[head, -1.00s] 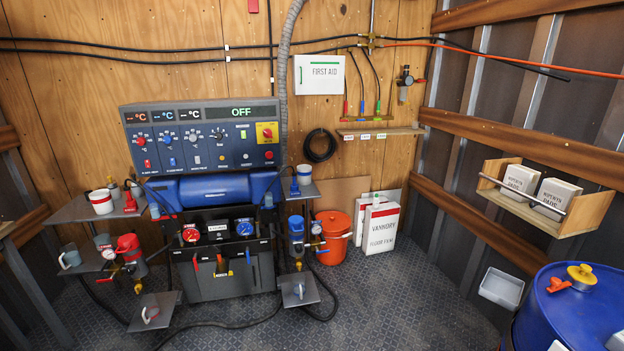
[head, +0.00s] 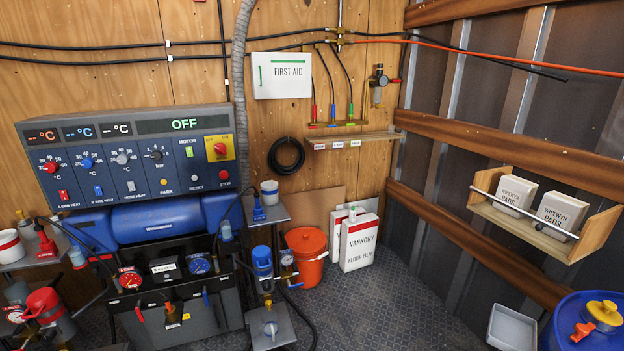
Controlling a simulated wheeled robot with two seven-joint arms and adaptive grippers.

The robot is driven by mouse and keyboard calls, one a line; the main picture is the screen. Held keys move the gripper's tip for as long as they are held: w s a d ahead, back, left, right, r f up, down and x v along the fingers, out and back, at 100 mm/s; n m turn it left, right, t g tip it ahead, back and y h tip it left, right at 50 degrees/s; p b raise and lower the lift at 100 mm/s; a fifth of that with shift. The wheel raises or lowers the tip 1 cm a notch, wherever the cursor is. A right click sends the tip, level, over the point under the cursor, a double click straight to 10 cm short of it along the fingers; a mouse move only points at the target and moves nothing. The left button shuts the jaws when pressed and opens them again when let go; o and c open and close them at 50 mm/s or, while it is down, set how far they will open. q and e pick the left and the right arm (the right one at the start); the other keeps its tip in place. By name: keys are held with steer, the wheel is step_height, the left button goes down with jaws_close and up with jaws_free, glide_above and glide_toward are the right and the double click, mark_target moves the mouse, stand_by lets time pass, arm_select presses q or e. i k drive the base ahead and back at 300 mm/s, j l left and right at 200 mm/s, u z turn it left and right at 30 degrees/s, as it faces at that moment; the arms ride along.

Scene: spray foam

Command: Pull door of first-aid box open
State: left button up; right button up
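The first-aid box (head: 282,78) is a white box on the wooden back wall, marked FIRST AID with a green stripe along its top. A small green handle (head: 261,75) is at the left side of its front. Its door looks shut. Neither of my grippers is in the head view, and nothing touches the box.
A control panel (head: 125,155) above blue tanks stands at left, below and left of the box. A grey hose (head: 241,90) runs just left of the box. A small shelf (head: 350,139), an orange bucket (head: 305,262) and white cartons (head: 358,242) are lower right. Floor (head: 400,300) is clear at centre right.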

mark_target(276, 75)
steer(key=i+z, duration=0.2)
steer(key=i, duration=0.2)
steer(key=i+j+z, duration=0.2)
steer(key=i, duration=0.15)
steer(key=i+j+z, duration=0.15)
steer(key=i, duration=0.2)
